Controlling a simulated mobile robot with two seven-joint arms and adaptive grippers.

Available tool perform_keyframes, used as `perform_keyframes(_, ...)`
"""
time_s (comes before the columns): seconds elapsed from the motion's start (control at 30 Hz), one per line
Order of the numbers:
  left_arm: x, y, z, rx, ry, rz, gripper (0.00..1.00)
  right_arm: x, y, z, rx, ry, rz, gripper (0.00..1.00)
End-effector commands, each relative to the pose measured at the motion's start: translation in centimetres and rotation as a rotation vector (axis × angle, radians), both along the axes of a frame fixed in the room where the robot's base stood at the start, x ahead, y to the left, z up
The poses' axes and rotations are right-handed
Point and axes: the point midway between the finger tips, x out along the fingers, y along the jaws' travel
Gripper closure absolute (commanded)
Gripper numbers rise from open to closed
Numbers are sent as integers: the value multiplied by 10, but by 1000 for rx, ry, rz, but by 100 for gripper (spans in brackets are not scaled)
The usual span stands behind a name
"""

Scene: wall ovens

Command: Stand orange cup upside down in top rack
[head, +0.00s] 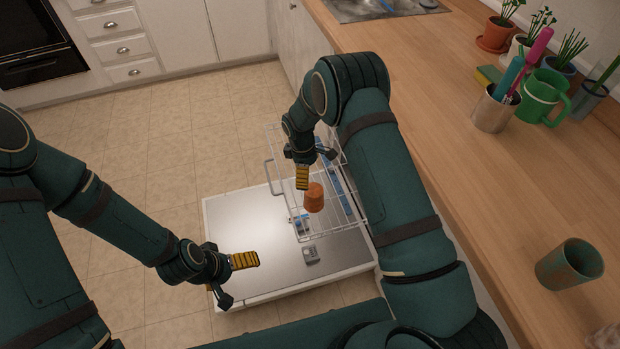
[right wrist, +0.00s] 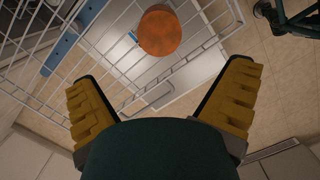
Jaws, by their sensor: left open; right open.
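The orange cup (head: 314,198) stands in the white wire top rack (head: 272,178) of the open dishwasher, apparently upside down. In the right wrist view its round closed end (right wrist: 160,32) faces the camera, just beyond and between the fingertips. My right gripper (head: 316,167) is open and empty above the cup, apart from it; its yellow-padded fingers are spread wide in the wrist view (right wrist: 160,85). My left gripper (head: 240,279) is open and empty over the left front of the dishwasher door, away from the rack. The cup's rim is partly hidden by the rack wires.
The open dishwasher door (head: 235,215) lies below the rack. The wooden counter (head: 470,140) on the right holds a green cup (head: 569,265), a metal holder with utensils (head: 494,112), a green mug (head: 543,95) and potted plants. The tiled floor (head: 150,130) at left is clear.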

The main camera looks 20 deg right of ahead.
Motion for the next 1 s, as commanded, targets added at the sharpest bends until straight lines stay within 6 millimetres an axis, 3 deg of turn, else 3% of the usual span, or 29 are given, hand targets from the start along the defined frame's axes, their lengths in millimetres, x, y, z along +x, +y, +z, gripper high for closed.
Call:
perform_keyframes(0.13,0,0,1,0,1,0,0,-6,1,4,13,0,-24,0)
perform_keyframes(0.23,0,0,1,0,1,0,0,-25,3,-6,61,-6,-109,0)
perform_keyframes(0.43,0,0,1,0,1,0,0,-104,23,-26,229,-29,-474,0)
perform_keyframes(0.7,0,0,1,0,1,0,0,-210,48,-7,386,-41,-995,0)
perform_keyframes(0.83,0,0,1,0,1,0,0,-241,53,6,416,-44,-1148,0)
perform_keyframes(1.0,0,0,1,0,1,0,0,-255,54,14,431,-48,-1224,0)
